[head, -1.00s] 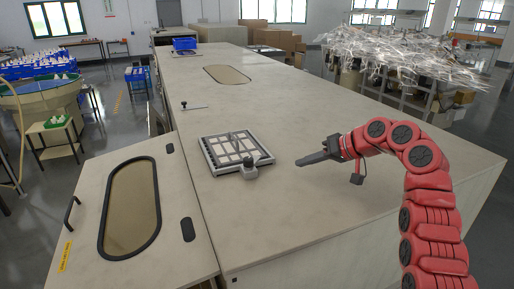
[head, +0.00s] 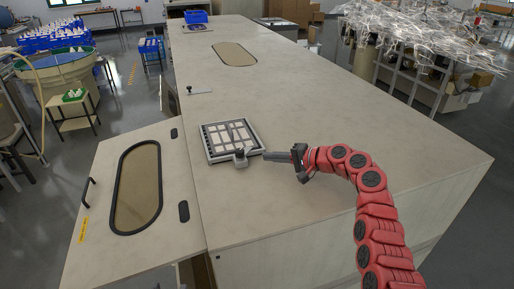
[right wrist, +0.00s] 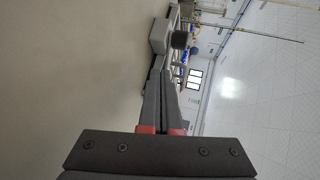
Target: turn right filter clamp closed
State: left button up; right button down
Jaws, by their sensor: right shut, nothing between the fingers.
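The filter is a flat grey frame (head: 204,142) with a pale grid inside, lying on the long cabinet top. A small grey clamp with a dark round knob (head: 240,152) sits at its front edge. In the right wrist view the clamp block (right wrist: 160,36) and its dark knob (right wrist: 180,40) show just beyond my fingertips. My right gripper (head: 267,155) is shut and empty, low over the top, just right of the clamp. Its fingers (right wrist: 160,73) are together; I cannot tell whether they touch the clamp. My left gripper is out of view.
The pale cabinet top (head: 300,110) is clear around the filter. A small latch bar (head: 198,91) lies farther back. An open door panel (head: 105,165) with an oval window is at left. A blue bin (head: 195,16) stands at the far end.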

aim_at(258, 162)
jog(key=shift+r+p+x, duration=0.25)
jog(key=shift+p+x, duration=0.2)
jog(key=shift+x, duration=0.75)
jog(key=shift+r+p+x, duration=0.2)
jog(key=shift+p+x, duration=0.25)
jog(key=shift+x, duration=0.75)
jog(key=shift+w+a, duration=0.1)
jog(key=shift+a, duration=0.05)
